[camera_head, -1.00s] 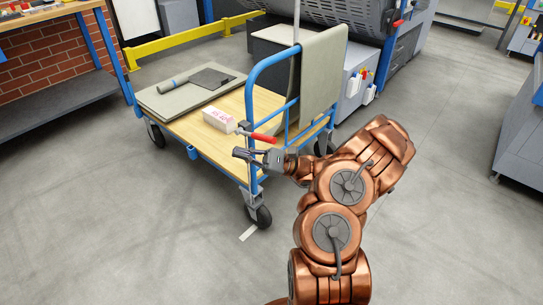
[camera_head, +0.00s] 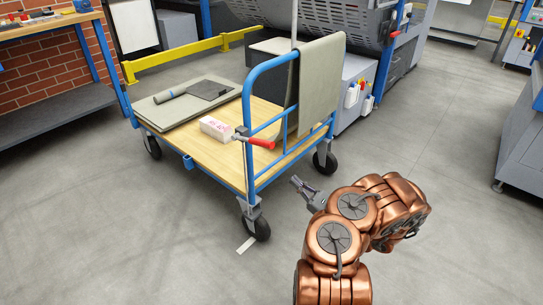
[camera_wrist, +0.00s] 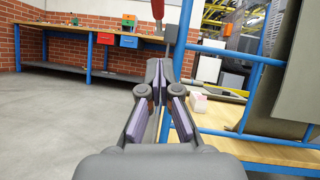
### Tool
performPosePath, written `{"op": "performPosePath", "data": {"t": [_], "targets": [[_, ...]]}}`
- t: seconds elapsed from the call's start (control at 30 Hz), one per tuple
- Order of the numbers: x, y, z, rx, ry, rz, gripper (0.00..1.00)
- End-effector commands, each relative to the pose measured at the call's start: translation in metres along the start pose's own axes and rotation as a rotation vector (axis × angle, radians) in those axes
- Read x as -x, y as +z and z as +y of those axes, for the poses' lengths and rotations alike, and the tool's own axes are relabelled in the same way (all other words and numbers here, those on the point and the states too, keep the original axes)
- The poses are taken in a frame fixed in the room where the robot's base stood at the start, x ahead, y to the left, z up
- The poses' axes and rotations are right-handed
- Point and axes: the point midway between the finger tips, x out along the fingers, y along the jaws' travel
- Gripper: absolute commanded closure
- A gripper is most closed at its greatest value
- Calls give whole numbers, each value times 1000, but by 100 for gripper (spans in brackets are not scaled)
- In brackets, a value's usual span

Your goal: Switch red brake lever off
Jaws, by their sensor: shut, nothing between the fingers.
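The red brake lever (camera_head: 262,143) sticks out to the right from a grey clamp on the blue handle frame of the cart (camera_head: 200,150). In the wrist view the red lever (camera_wrist: 158,8) shows at the top, above and beyond my fingertips. My gripper (camera_head: 296,182) is right of and below the lever in the head view, apart from it. In the wrist view my gripper (camera_wrist: 159,68) has its fingertips together with nothing between them. Whether the tips touch the lever's mount cannot be told from the wrist view, but the head view shows a gap.
A white box (camera_head: 215,128) and grey sheets (camera_head: 185,102) lie on the cart's wooden deck. A grey cloth (camera_head: 320,90) hangs over its handle. A workbench (camera_head: 50,30) stands at the left, a large grey machine behind.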

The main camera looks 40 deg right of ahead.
Motion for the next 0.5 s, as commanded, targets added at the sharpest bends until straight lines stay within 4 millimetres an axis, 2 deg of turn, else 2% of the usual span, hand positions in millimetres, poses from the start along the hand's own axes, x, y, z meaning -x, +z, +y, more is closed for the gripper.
{"op": "performPosePath", "data": {"t": [0.27,0.5], "targets": [[-21,0,1,0,3,-4,100],[-60,0,1,-1,3,-4,100]]}}
